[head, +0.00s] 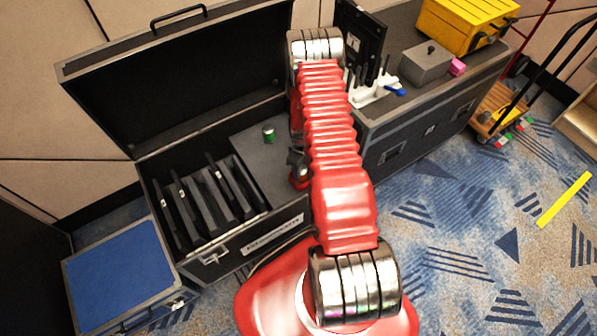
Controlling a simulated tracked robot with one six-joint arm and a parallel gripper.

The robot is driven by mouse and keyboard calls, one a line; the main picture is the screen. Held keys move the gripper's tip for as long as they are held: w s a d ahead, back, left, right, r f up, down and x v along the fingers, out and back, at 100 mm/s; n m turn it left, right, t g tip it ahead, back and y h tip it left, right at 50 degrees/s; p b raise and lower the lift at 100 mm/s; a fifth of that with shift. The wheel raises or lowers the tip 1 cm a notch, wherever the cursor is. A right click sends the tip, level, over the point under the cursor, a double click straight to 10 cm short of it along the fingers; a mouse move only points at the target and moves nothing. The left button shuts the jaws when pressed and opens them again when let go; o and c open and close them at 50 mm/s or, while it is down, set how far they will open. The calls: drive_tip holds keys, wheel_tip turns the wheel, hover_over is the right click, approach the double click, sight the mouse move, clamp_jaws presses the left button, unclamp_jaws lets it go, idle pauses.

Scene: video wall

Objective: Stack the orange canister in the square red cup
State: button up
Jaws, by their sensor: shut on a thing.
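My gripper (297,160) shows only as a small dark piece at the left edge of my red arm, over the grey top of the open black case. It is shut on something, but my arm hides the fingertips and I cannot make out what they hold. Just below it, a small red thing (299,181) shows at the arm's edge. It may be the square red cup, but its shape is mostly covered. I cannot tell whether it touches the gripper. I see no clear sign of the orange canister.
A green can (268,134) stands on the case's grey top (246,148), left of my gripper. Upright dark panels (205,195) fill the slots further left. The raised lid (190,80) stands behind. A second case (430,118) at right carries a grey box (426,63) and white holder.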

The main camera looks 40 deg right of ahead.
drive_tip(key=shift+f, duration=0.55)
drive_tip(key=shift+f, duration=0.3)
drive_tip(key=o, duration=1.2)
drive_tip(key=shift+r, duration=6.3)
